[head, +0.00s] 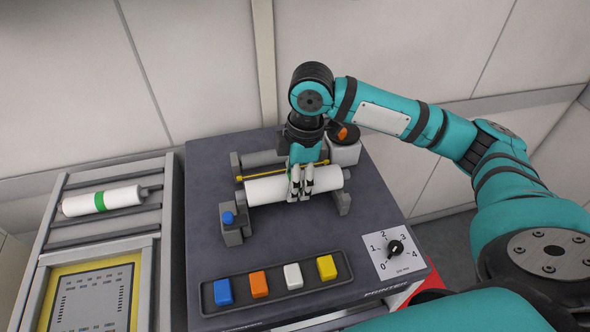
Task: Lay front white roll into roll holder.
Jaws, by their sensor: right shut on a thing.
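My left gripper is not in view.
A second white roll with a green band (103,200) lies on the trolley (50,237) at left. Bare wall stands behind.

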